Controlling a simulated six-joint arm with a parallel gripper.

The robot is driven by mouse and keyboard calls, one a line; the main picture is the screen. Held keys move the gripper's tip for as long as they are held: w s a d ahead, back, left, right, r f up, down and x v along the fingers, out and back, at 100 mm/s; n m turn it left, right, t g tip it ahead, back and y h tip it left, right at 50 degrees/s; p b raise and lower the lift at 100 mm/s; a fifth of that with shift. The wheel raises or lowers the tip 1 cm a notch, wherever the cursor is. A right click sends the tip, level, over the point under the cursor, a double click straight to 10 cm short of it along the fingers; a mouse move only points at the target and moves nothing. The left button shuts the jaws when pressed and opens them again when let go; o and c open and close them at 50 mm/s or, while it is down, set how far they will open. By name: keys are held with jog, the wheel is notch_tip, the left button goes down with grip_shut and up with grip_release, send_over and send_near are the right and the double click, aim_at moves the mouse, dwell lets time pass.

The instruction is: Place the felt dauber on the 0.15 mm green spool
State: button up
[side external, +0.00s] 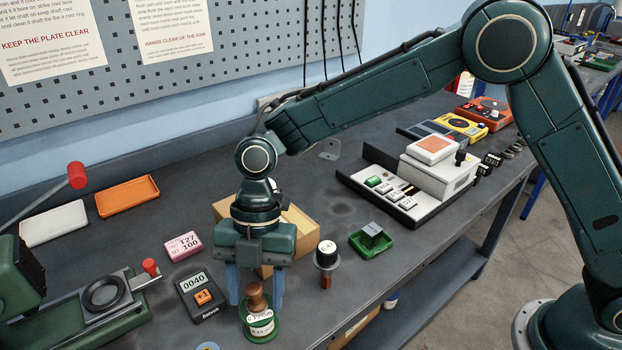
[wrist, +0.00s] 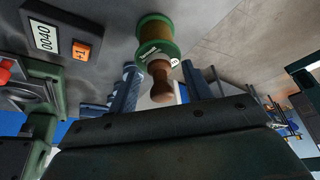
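The brown wooden felt dauber (side external: 256,297) stands on top of the green spool (side external: 262,327), which has a white label reading about 0.15 mm. In the wrist view the dauber's rounded knob (wrist: 160,91) points toward the camera, with the green spool (wrist: 155,29) behind it. My gripper (side external: 255,292) points down over the dauber, its blue fingers on either side. In the wrist view my gripper (wrist: 160,84) shows a gap between each finger and the dauber, so it is open. The dauber's contact face on the spool is hidden.
A grey counter (side external: 200,296) reading 0040 and a pink box (side external: 183,246) lie left of my gripper. A black-and-white capped piece (side external: 326,257) stands close on the right, before a green tray (side external: 373,241). A cardboard box (side external: 300,226) is behind. The bench edge is near the spool.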

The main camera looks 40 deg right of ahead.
jog(key=shift+r, duration=0.1)
jog(key=v, duration=1.2)
jog(key=shift+r, duration=0.1)
dwell(0.8)
jog(key=s+d+r+m+t, duration=0.2)
jog(key=s+d+r+m, duration=0.25)
jog(key=d+m, duration=0.25)
jog(key=s+d+r+m+t, duration=0.3)
jog(key=d+r+m, duration=0.25)
jog(key=d, duration=0.25)
jog(key=s+d+f+m+t+h, duration=0.1)
jog(key=s+d+f+m+t, duration=0.1)
jog(key=s+d+m, duration=0.5)
jog(key=s+d+f+m+t+h, duration=0.1)
jog(key=s+d+f+m+h, duration=0.1)
jog(key=s+d+m, duration=0.5)
jog(key=shift+d+f+t, duration=0.4)
jog(key=shift+d+f, duration=0.1)
jog(key=shift+d, duration=0.15)
